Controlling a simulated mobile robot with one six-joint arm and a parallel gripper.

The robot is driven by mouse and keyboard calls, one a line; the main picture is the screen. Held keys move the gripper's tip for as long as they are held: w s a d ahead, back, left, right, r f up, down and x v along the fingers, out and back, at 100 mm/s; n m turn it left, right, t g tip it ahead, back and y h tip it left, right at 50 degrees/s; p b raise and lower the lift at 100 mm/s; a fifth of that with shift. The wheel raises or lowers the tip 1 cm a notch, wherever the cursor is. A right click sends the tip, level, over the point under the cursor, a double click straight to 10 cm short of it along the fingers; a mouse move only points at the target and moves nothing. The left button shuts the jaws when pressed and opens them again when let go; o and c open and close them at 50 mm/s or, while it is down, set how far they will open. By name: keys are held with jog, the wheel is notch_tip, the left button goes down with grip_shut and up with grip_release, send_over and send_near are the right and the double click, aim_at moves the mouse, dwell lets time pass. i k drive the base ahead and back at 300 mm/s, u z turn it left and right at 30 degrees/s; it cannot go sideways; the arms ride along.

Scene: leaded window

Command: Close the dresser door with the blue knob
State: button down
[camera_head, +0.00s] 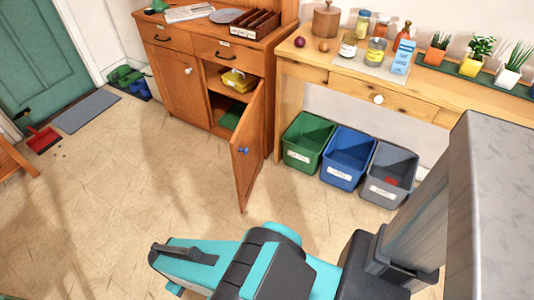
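The wooden dresser (180,82) stands at the back, left of centre. Its right door (248,160) is swung wide open toward me, with a blue knob (243,151) on it. Behind the door, a yellow item (238,80) sits on the upper shelf and something green lies lower down.
Green, blue and grey bins (345,160) stand right of the open door, beneath a wooden side table (420,98) holding jars and potted plants. A grey mat (87,111) and red dustpan (44,140) lie at left. The floor left of the door is clear.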

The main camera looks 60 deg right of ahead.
aim_at(247, 144)
jog(key=u, duration=0.2)
jog(key=k, duration=0.55)
jog(key=z, duration=1.8)
jog(key=i, duration=0.95)
jog(key=z, duration=0.1)
jog(key=k, duration=0.55)
